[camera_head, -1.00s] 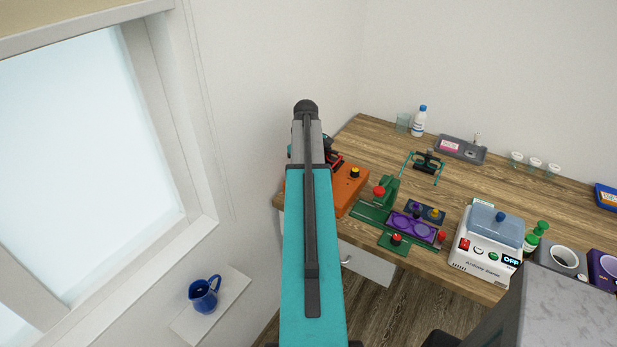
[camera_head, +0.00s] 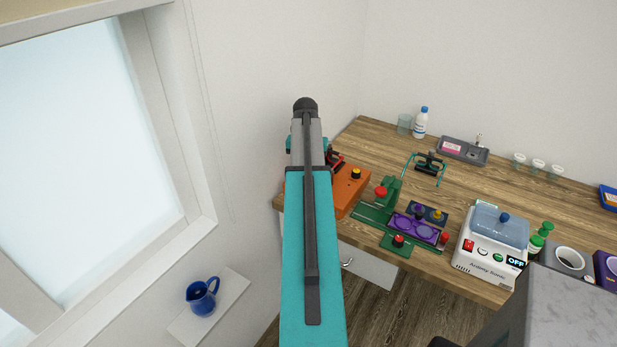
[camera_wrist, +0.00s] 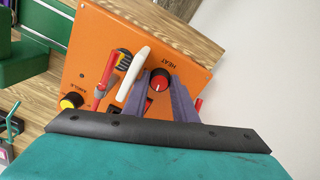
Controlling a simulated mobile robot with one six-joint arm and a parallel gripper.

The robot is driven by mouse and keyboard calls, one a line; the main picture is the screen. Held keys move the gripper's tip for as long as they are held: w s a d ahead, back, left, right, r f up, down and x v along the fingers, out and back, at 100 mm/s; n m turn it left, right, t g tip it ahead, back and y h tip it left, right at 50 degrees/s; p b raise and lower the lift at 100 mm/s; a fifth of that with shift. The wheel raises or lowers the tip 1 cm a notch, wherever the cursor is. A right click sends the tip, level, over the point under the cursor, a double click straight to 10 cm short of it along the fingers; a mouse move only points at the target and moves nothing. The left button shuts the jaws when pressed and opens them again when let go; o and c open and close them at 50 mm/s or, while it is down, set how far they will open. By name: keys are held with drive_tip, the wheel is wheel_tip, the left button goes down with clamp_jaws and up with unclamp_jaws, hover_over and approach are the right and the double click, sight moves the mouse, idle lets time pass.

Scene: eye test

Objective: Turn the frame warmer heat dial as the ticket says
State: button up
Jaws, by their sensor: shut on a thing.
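The orange frame warmer (camera_head: 351,191) stands at the left end of the wooden bench. Its top fills the middle of the wrist view (camera_wrist: 95,45). The red and black heat dial (camera_wrist: 159,79), beside the label HEAT, sits between the two grey-purple fingers of my gripper (camera_wrist: 160,88). The fingers are shut on the dial from both sides. The dial's pointer setting is too small to read surely. In the head view my arm hides the gripper and dial. I make out no readable ticket.
Beside the dial are a white bar (camera_wrist: 134,72) and a red-handled part (camera_wrist: 105,88). A green fixture (camera_head: 388,190) stands right of the warmer, then a white machine reading OFF (camera_head: 485,271). The wall is close behind.

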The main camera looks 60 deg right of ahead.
drive_tip(key=m, duration=0.3)
drive_tip(key=shift+d+m, duration=0.1)
drive_tip(key=shift+m, duration=0.3)
drive_tip(key=shift+m+b, duration=0.45)
drive_tip(key=shift+m, duration=1.35)
drive_tip(key=o, duration=1)
drive_tip(key=shift+o, duration=0.2)
drive_tip(key=shift+r, duration=0.15)
wheel_tip(320, 180, up, 14)
drive_tip(key=b, duration=0.3)
drive_tip(key=shift+w+f+b, duration=0.2)
drive_tip(key=shift+w+b, duration=0.05)
drive_tip(key=shift+b, duration=0.1)
